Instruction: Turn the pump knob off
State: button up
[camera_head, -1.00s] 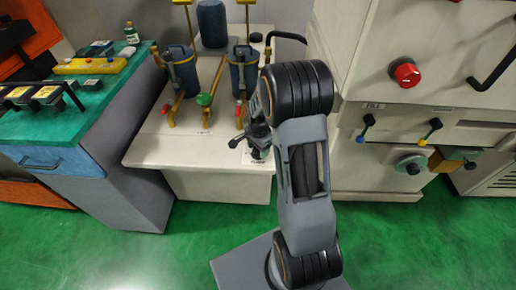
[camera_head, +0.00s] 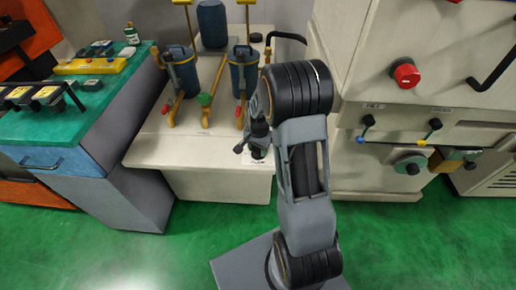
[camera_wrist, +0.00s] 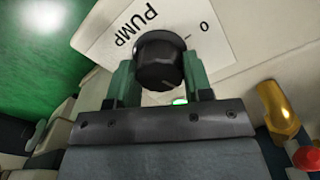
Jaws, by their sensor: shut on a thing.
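The black pump knob (camera_wrist: 160,62) sits on a white label plate (camera_wrist: 112,35) marked PUMP and 0 in the wrist view. My gripper (camera_wrist: 160,80) has one green finger on each side of the knob and is shut on it. The knob's pointer mark cannot be made out. In the head view my gripper (camera_head: 254,140) is low over the front of the pale pump cabinet (camera_head: 195,152), and the knob cannot be made out there.
Blue filter canisters (camera_head: 183,70) with brass pipes and small red and green handles (camera_head: 205,99) stand behind my gripper. A machine with a red knob (camera_head: 405,73) is at right. A green-topped bench (camera_head: 45,125) is at left. Green floor is free in front.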

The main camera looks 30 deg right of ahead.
jog(key=n, duration=0.7)
jog(key=shift+w+r, duration=0.1)
jog(key=n, duration=0.4)
jog(key=shift+n, duration=1.8)
jog(key=o, duration=0.9)
notch_tip(320, 180, up, 14)
jog(key=shift+f+p, duration=0.15)
jog(key=shift+p, duration=0.75)
